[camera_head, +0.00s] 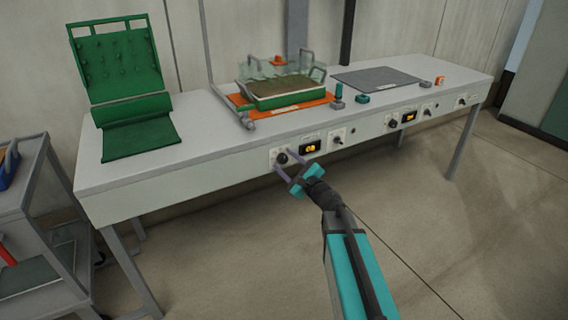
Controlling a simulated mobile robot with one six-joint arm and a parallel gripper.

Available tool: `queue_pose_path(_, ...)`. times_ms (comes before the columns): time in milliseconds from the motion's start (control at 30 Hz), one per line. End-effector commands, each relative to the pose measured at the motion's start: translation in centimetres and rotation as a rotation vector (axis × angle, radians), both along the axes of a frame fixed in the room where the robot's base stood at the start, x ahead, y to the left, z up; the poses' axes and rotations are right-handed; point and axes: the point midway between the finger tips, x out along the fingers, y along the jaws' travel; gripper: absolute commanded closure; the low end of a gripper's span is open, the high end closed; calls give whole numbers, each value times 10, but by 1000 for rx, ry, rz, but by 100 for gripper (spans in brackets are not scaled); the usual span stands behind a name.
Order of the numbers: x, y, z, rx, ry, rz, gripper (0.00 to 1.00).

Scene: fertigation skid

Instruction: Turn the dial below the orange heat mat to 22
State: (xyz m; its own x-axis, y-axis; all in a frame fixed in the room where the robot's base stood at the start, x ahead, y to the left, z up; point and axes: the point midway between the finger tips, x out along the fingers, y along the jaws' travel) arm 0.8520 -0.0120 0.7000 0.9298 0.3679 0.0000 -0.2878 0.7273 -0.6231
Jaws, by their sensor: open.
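An orange heat mat (318,99) lies on the bench under a green tray of dark soil (284,93). Below it, on the bench's front panel, is a black dial (282,158) on a white plate. Right of the dial is a small display (310,146) with lit orange digits, too small to read surely. My gripper (289,165) is open. Its two fingers point at the panel close to the dial, one on the dial's lower left and one on its right. I cannot tell whether they touch the dial.
A grey mat (375,79) lies farther right, with a second display (409,117) and dial (393,124) below it. A small switch (338,139) sits right of the first display. A grey cart (40,215) stands left; floor before the panel is clear.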

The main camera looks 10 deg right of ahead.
Motion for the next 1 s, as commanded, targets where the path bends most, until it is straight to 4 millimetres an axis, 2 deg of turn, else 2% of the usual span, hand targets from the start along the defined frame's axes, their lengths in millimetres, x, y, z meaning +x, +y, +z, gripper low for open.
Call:
queue_pose_path(167, 0, 0, 0, 0, 0, 0, 51)
queue_pose_path(400, 0, 0, 0, 0, 0, 0, 90)
queue_pose_path(433, 0, 0, 0, 0, 1, 1, 92)
queue_pose_path(467, -1, 13, 0, 0, 0, 5, 92)
queue_pose_path(600, -1, 3, -1, -5, -2, 5, 92)
queue_pose_path(1000, -2, 0, -5, -95, -30, 4, 92)
